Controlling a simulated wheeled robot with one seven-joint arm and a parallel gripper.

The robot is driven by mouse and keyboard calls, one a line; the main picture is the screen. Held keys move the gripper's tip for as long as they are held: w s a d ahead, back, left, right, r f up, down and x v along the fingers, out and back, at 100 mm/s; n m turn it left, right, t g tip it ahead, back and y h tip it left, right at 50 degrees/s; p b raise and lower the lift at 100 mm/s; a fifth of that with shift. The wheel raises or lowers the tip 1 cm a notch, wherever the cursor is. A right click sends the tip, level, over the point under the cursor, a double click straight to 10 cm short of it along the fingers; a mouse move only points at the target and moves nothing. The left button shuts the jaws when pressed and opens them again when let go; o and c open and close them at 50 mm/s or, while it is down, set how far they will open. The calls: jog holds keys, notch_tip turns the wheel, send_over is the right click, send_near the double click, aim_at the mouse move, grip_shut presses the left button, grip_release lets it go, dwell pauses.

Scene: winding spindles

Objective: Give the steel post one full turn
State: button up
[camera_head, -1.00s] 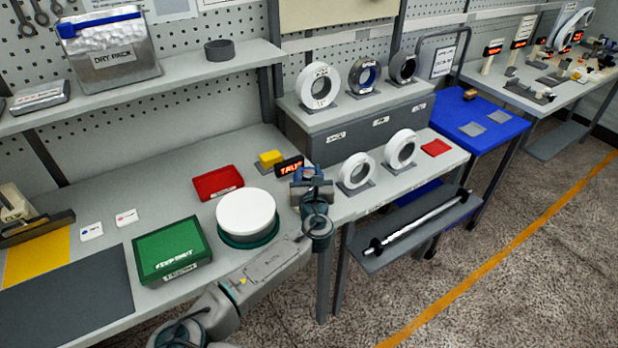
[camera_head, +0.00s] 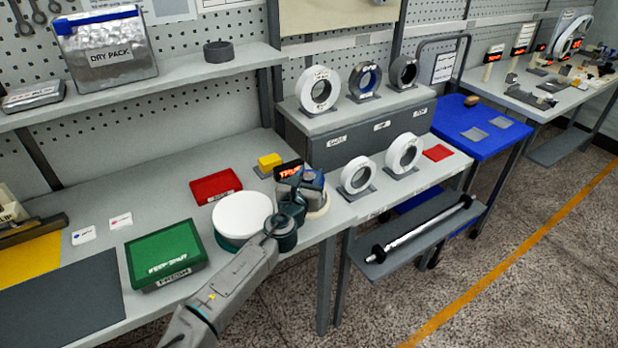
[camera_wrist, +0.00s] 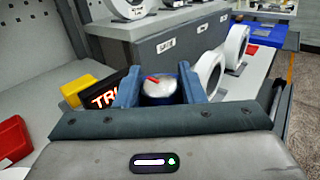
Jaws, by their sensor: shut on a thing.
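The steel post (camera_wrist: 160,89) shows in the wrist view as a short bright cylinder with a red mark on its top. My gripper (camera_wrist: 159,82) is shut on it, with one blue finger on each side. The red mark lies toward the upper left of the post's top. In the head view my gripper (camera_head: 303,182) is over the bench's front right part and hides most or all of the post. A pale round piece (camera_head: 320,208) shows partly below my gripper. The lower part of the post is hidden in the wrist view.
A small display with red letters (camera_head: 288,169) and a yellow block (camera_head: 270,160) stand close behind my gripper. A white-topped round drum (camera_head: 243,213) is just left, under my arm. White rings on stands (camera_head: 358,175) are to the right.

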dwell(0.6)
jog(key=o, duration=1)
jog(key=shift+b+v, duration=1)
jog(key=shift+v, duration=5.9)
jog(key=shift+a, duration=0.1)
